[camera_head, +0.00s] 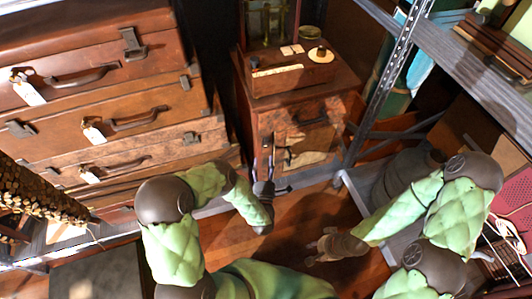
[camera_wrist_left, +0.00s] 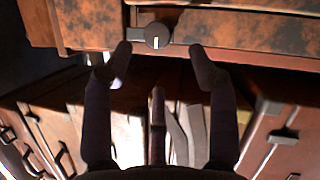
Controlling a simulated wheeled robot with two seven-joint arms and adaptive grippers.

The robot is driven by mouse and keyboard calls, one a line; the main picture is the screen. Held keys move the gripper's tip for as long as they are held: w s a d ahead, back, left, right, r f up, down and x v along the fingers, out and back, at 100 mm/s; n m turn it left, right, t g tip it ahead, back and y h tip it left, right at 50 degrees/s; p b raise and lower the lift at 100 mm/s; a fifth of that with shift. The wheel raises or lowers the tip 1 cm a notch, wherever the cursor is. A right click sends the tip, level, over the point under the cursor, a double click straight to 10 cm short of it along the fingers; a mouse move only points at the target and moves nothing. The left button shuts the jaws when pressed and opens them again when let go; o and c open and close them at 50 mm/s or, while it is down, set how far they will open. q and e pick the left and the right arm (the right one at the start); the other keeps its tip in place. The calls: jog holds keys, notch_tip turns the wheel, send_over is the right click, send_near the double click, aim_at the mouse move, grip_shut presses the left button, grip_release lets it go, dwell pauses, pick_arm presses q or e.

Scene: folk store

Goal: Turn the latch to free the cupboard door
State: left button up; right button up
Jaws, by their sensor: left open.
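The small wooden cupboard (camera_head: 266,124) stands at the centre of the head view. My left gripper (camera_head: 279,188) is low in front of the cupboard. In the left wrist view its two fingers (camera_wrist_left: 160,54) are open and spread on either side below the knob, with nothing between them. I cannot tell whether they touch the wood. My right gripper (camera_head: 318,246) hangs over the floor, away from the cupboard; its opening is unclear.
Stacked brown suitcases (camera_head: 150,95) fill the left side. A wooden box (camera_head: 290,75) stands on the cupboard. A metal shelf post (camera_head: 390,75) rises close to the cupboard's right. Some wooden floor (camera_head: 300,212) is clear in front.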

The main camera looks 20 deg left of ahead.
pick_arm(q)
jog(key=v, duration=0.5)
jog(key=shift+w, duration=0.1)
dwell(0.7)
notch_tip(320, 180, down, 6)
jog(key=d+m+g+h+p, duration=0.2)
jog(key=m+g+h+p, duration=0.3)
jog(key=m+g, duration=0.55)
jog(key=s+d+r+m+g+h+p, duration=0.1)
jog(key=s+r+m+g+h, duration=0.1)
jog(key=s+m, duration=0.4)
jog(key=s+d+r+m+g+h+p, duration=0.1)
jog(key=s+d+r+m+g+h, duration=0.1)
jog(key=s+m+g, duration=0.5)
jog(key=s+r, duration=0.1)
jog(key=s, duration=0.5)
jog(key=shift+s+r, duration=0.35)
jog(key=shift+s, duration=0.05)
